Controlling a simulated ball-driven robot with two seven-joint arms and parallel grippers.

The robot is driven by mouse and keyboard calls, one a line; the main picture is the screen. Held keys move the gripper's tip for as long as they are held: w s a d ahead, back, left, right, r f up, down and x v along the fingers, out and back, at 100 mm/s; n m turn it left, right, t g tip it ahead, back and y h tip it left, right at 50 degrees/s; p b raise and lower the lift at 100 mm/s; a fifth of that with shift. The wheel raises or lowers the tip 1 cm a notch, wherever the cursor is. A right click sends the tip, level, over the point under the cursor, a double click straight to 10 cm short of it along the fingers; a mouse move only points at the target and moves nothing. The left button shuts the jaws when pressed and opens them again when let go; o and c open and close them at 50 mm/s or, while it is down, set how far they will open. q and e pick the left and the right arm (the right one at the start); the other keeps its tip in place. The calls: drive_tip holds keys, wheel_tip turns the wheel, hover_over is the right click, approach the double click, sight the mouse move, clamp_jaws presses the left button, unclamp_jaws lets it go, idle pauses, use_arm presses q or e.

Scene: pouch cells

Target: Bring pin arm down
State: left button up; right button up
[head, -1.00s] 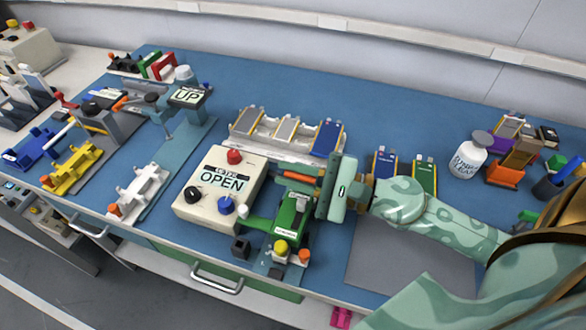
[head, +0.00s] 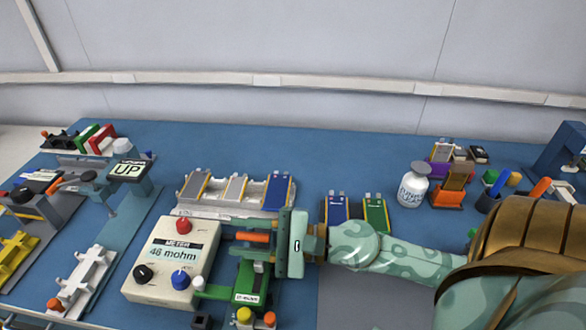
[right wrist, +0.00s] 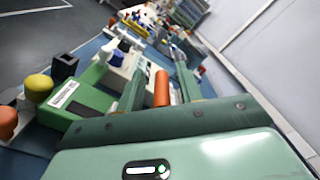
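The green test fixture (head: 251,281) stands beside the cream meter box (head: 157,270), whose display (head: 176,252) reads 46 mohm. An orange bar (head: 252,238), apparently the pin arm's handle, lies at the far end of the fixture. My right gripper (head: 230,237) reaches in from the right with its fingers on either side of this bar. In the right wrist view the orange bar (right wrist: 162,88) shows between the two spread fingers, with gaps beside it. Contact between the pins and a cell is hidden. My left gripper is not in view.
A rack with several pouch cells (head: 230,212) stands behind the meter. Blue and green cells (head: 375,216) lie behind my right arm. A white bottle (head: 413,187) stands to the right. An UP sign (head: 127,170) and a white cradle (head: 88,277) are at left.

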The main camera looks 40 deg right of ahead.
drive_tip(key=shift+s+d+f+b, duration=0.2)
drive_tip(key=shift+s+d+b, duration=0.1)
drive_tip(key=shift+s+b, duration=0.05)
drive_tip(key=b+v, duration=0.1)
drive_tip(key=v, duration=1.4)
drive_tip(key=shift+d+r, duration=0.15)
drive_tip(key=shift+s, duration=0.1)
